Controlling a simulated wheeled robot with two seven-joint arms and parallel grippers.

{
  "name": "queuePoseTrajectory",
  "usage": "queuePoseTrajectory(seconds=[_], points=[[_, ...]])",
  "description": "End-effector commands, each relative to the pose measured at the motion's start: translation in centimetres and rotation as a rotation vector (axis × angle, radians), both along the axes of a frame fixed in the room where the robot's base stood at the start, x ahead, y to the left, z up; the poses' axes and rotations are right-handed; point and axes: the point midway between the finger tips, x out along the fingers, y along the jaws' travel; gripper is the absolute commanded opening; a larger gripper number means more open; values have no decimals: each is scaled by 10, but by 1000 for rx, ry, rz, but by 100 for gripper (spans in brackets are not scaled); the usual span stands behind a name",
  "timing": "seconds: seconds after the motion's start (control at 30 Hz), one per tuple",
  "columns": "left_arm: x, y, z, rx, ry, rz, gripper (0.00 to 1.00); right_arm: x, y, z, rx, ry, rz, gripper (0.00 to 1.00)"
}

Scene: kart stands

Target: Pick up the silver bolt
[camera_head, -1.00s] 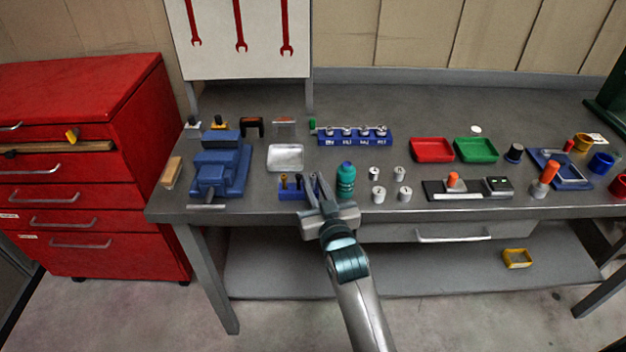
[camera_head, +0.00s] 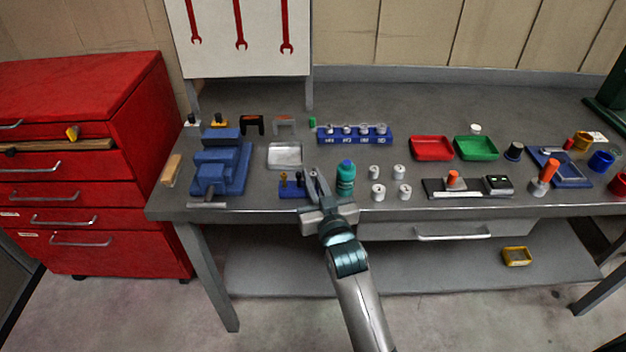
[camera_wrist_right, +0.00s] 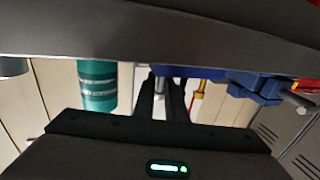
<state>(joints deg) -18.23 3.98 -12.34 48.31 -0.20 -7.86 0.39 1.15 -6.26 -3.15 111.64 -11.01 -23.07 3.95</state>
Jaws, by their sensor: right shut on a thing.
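My right gripper (camera_head: 312,174) is at the right end of a small blue bolt block (camera_head: 289,192) near the bench's front edge. Its narrow jaws are shut on the silver bolt, which shows as a short pale shaft (camera_wrist_right: 160,84) between the dark fingers in the wrist view. The fingers hide most of the bolt, and I cannot tell whether it is clear of the block. A gold bolt (camera_head: 283,179) and a dark bolt (camera_head: 298,178) stand upright in the block, left of the gripper. My left gripper is not in view.
A teal bottle (camera_head: 346,178) stands close to the right of the gripper. Several white-grey cylinders (camera_head: 378,191) stand further right. A blue vise (camera_head: 222,165) is at the left, and a silver tray (camera_head: 285,155) lies behind the block. A blue labelled rack (camera_head: 354,137) stands behind.

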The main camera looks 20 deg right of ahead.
Motion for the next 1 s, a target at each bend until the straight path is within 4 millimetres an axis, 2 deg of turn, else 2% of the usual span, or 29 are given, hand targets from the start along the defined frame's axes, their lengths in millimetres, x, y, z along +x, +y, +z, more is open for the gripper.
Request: queuePoseTrajectory(seconds=[0.27, 0.47, 0.7, 0.83, 1.0], points=[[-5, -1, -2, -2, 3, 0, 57, 1, 0, 19, 0, -5, 0, 0], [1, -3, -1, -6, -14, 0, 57, 1, 0, 52, 0, -7, 0, 0], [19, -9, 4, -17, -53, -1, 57, 1, 0, 88, 1, -5, 0, 0], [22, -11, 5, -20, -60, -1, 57, 1, 0, 98, 0, -3, 0, 0], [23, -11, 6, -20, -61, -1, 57, 0, 0, 101, 0, -1, 0, 0]])
